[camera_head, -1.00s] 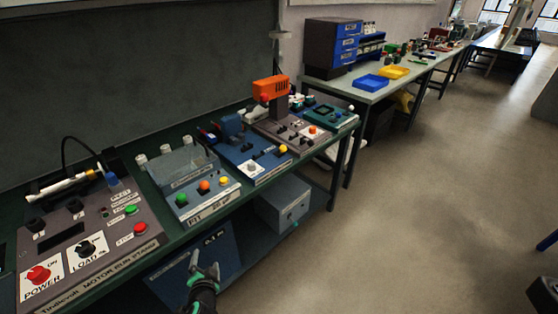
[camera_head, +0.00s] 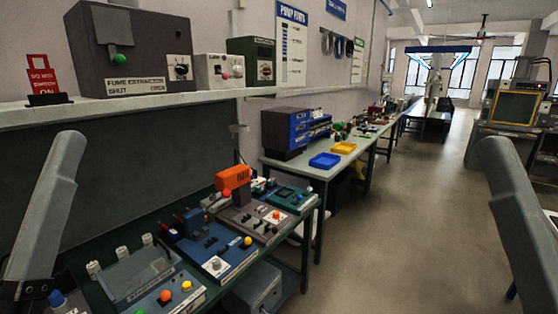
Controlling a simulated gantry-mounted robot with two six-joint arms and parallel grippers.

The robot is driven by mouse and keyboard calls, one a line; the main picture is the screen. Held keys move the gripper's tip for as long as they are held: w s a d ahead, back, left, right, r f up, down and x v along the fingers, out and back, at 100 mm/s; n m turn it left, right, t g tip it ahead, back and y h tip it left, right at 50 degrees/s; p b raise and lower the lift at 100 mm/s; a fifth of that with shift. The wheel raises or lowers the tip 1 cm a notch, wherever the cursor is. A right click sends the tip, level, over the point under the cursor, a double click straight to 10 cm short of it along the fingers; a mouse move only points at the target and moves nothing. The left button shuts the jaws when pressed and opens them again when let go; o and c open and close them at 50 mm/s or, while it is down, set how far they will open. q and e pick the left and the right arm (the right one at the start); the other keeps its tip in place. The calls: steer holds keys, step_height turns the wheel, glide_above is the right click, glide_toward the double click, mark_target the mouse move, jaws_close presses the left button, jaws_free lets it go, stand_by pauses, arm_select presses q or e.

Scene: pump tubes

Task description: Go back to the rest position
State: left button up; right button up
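Neither of my grippers shows in the head view. A grey link of my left arm (camera_head: 45,210) stands raised at the left edge, in front of the bench and the dark wall panel. A grey link of my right arm (camera_head: 520,220) stands raised at the right edge, over the floor. Whether the grippers are open or shut is out of sight.
The near bench holds a blue unit (camera_head: 215,255) with knobs and an orange device (camera_head: 233,178). Above it, a shelf (camera_head: 180,97) carries a fume extraction box (camera_head: 130,50) and a red sign (camera_head: 43,78). Blue (camera_head: 325,160) and yellow (camera_head: 343,148) trays lie farther back. The aisle floor (camera_head: 400,240) is clear.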

arm_select(q)
step_height(320, 180, up, 38)
steer(key=s+d+m+h+p, duration=0.1)
steer(key=s+h+p, duration=0.1)
steer(key=p, duration=3.6)
steer(key=shift+d+h, duration=0.2)
steer(key=shift+h, duration=0.3)
steer(key=shift+s+a+r+y, duration=0.1)
steer(key=shift+s+y, duration=0.05)
steer(key=shift+y, duration=0.15)
